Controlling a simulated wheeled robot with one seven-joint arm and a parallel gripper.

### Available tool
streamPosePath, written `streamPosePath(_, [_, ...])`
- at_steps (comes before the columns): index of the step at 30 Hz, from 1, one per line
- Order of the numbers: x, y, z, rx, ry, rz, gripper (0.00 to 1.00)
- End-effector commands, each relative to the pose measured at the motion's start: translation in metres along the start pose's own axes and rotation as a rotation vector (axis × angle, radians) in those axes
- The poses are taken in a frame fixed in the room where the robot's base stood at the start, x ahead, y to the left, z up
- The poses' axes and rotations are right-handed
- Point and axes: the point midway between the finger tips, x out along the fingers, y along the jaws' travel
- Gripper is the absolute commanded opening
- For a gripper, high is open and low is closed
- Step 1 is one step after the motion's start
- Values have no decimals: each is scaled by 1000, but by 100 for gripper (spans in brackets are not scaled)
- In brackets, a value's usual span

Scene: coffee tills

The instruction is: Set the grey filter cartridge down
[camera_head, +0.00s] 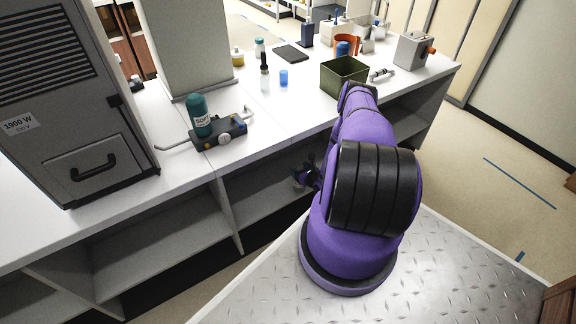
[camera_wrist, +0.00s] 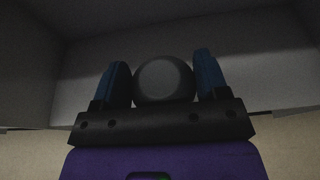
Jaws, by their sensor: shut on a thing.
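The grey filter cartridge (camera_wrist: 163,78) shows in the wrist view as a dark round end between the two blue fingers of my gripper (camera_wrist: 162,76). My gripper is shut on it. Behind it is the dim inside of a shelf compartment (camera_wrist: 75,80). In the head view my wrist reaches down at the front of the shelves under the counter (camera_head: 180,235). The cartridge cannot be made out there. I cannot tell whether the cartridge touches a shelf surface.
Open shelf bays (camera_head: 150,255) lie left of my arm.

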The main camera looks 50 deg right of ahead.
Motion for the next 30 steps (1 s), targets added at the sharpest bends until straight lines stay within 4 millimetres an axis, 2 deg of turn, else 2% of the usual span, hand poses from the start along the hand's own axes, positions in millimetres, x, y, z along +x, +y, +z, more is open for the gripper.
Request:
streamPosePath(1, [13,0,4,-5,-4,2,15])
streamPosePath(6, [50,-2,12,-3,-4,2,15])
streamPosePath(12, [81,-3,17,-2,-2,1,15])
streamPosePath(19, [98,-4,21,-2,-2,1,15])
streamPosePath(24, [104,-4,-2,-2,0,0,15])
streamPosePath(30, [107,-4,-13,0,-1,0,15])
